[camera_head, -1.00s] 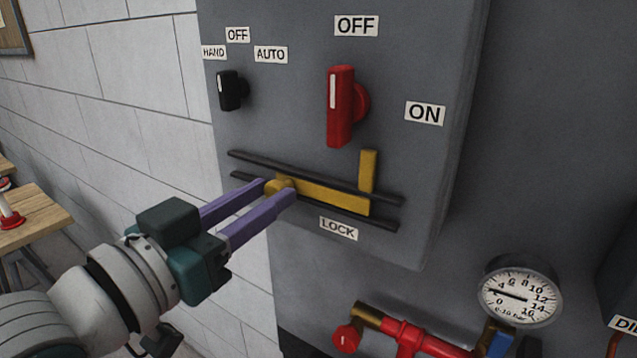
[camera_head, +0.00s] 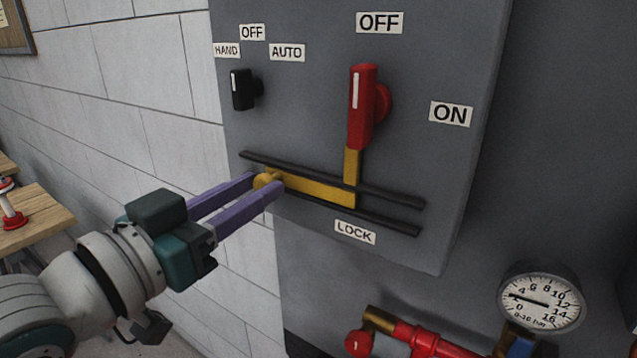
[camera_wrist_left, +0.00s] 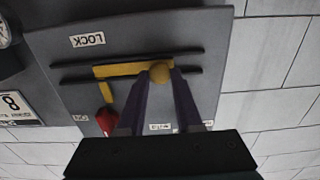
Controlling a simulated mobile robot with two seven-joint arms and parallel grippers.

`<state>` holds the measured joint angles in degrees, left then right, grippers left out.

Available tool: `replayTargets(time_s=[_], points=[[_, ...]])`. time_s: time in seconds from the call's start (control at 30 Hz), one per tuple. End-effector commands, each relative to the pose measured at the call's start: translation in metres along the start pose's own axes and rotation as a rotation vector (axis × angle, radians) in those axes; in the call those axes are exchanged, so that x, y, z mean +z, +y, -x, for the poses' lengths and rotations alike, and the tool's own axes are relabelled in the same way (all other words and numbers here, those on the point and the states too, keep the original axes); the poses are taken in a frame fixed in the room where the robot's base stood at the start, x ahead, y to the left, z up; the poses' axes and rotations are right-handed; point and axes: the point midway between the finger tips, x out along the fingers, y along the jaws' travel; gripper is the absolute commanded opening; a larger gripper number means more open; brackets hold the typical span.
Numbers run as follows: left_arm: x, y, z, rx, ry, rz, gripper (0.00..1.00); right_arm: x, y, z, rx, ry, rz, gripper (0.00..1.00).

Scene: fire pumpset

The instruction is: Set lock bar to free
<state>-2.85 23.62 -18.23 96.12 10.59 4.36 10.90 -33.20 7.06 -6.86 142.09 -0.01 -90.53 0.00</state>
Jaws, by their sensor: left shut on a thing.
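The yellow lock bar (camera_head: 318,190) lies between two dark rails on the grey panel, above the LOCK label (camera_head: 355,232). Its upright tab (camera_head: 352,165) stands directly below the red handle (camera_head: 361,105), its top meeting or hidden by the handle's lower end. The handle stands upright under the OFF label. My left gripper (camera_head: 267,185) is shut on the round yellow knob at the bar's left end. In the left wrist view, the knob (camera_wrist_left: 160,72) sits between the purple fingertips, with the bar (camera_wrist_left: 118,70) to its left. My right gripper is out of view.
A black selector knob (camera_head: 242,90) is on the panel at upper left. A pressure gauge (camera_head: 541,298) and red pipework (camera_head: 424,341) are at lower right. A wooden table (camera_head: 30,222) stands at far left by the white block wall.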

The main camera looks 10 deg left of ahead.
Motion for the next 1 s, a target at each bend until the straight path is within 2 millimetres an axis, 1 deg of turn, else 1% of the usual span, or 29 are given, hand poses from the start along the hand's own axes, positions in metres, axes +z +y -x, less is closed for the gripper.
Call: replayTargets(time_s=[0.07, 0.3, 0.33, 0.57, 0.87, 0.97, 1.0], points=[[0.000, -0.004, 0.000, -0.001, 0.000, -0.002, 0.00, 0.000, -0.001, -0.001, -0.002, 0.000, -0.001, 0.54], [0.000, -0.006, 0.000, -0.006, -0.002, -0.002, 0.00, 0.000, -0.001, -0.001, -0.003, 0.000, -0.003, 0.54], [0.000, -0.006, 0.000, -0.006, -0.002, -0.002, 0.37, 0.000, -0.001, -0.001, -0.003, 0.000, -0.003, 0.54], [0.000, -0.005, 0.000, -0.004, -0.002, -0.002, 0.62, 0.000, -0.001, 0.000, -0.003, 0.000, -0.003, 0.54], [0.001, -0.004, 0.003, -0.002, -0.001, -0.001, 0.62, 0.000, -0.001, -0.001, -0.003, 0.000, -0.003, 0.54], [0.002, -0.004, 0.012, -0.001, -0.003, -0.001, 0.62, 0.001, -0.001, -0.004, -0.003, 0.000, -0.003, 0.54], [0.003, -0.004, 0.018, -0.002, -0.004, -0.001, 0.62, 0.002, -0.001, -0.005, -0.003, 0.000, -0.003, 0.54]])
